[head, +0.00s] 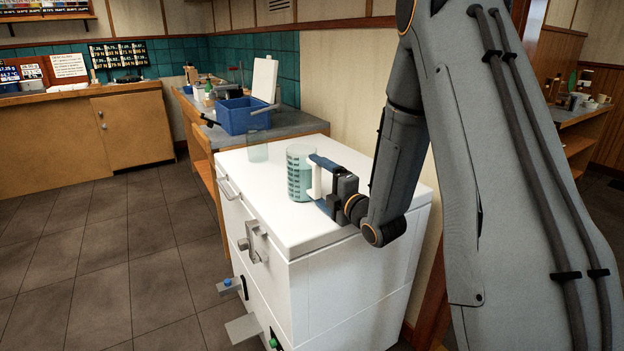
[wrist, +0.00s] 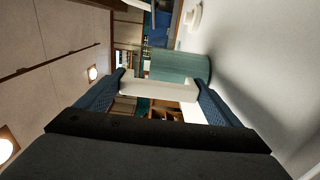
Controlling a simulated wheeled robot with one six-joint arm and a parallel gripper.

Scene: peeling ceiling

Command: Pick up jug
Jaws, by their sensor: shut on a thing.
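The jug (head: 299,174) is a clear, greenish cylinder with dark markings and a white handle. It is upright at the white cabinet top (head: 265,215); I cannot tell if its base touches the surface. My gripper (head: 318,182) comes from the right and is shut on the jug's handle. In the wrist view, the blue finger pads of my gripper (wrist: 160,87) press on both ends of the white handle, with the green jug body (wrist: 182,66) just beyond.
A clear glass (head: 258,149) stands behind and left of the jug. A blue crate (head: 240,116) sits on the grey counter (head: 290,124) behind. The cabinet top is bare in front of the jug. A wall (head: 345,80) rises behind the cabinet.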

